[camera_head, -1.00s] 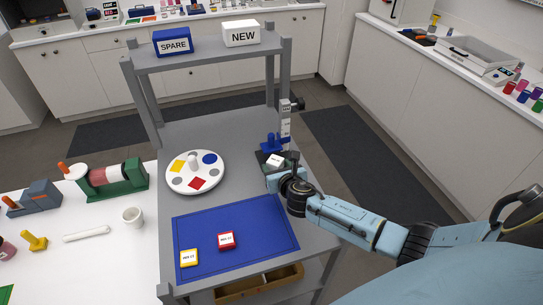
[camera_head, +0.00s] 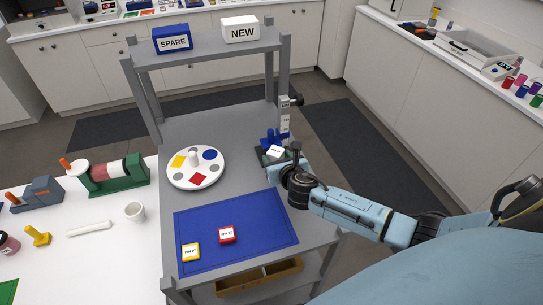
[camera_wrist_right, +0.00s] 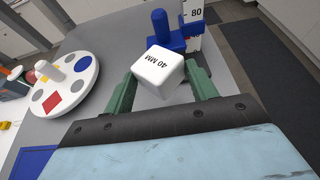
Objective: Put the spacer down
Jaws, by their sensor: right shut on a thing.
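The spacer is a white cube marked 40 MM (camera_wrist_right: 158,72). It also shows in the head view (camera_head: 276,153), at the right side of the grey cart. My right gripper (camera_head: 279,160) is shut on it, with its green fingers on either side of the cube in the wrist view. The cube looks tilted, and I cannot tell whether it touches what is below it. Just behind it stands a height gauge with a blue slider (camera_wrist_right: 166,36) and a white scale (camera_wrist_right: 194,26). My left gripper is not in view.
A round white palette (camera_head: 195,180) with coloured shapes and a white knob is left of the gripper. SPARE (camera_head: 173,40) and NEW (camera_head: 240,30) boxes sit on the top shelf.

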